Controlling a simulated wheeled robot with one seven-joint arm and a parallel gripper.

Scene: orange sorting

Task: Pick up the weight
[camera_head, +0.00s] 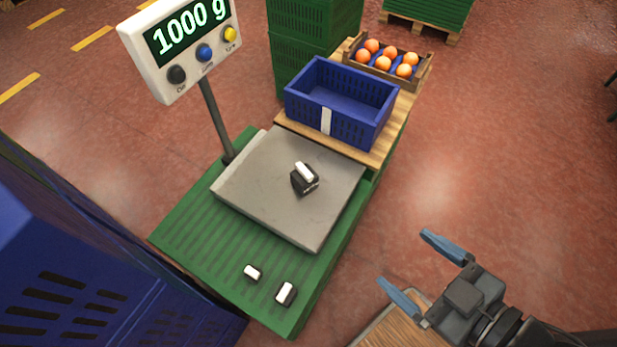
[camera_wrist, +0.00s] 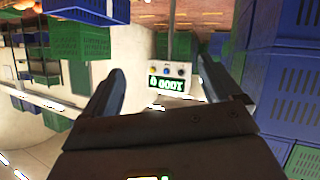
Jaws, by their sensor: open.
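A dark weight with a white handle (camera_head: 304,178) sits on the grey scale plate (camera_head: 258,198) in the head view. Two smaller weights of the same look, one smaller (camera_head: 252,272) and one a little larger (camera_head: 286,293), rest on the green platform in front of the plate. The display (camera_head: 188,37) reads 1000 g; it also shows upside down in the wrist view (camera_wrist: 167,86). My gripper (camera_head: 413,265) is open and empty, to the right of the green platform and apart from all the weights. No weight can be made out in the wrist view.
An empty blue crate (camera_head: 340,107) stands on a wooden board behind the scale. Beyond it is a wooden box of oranges (camera_head: 421,76). Large blue crates (camera_head: 90,265) fill the lower left. A wooden surface (camera_head: 393,325) lies below my gripper. Red floor at right is clear.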

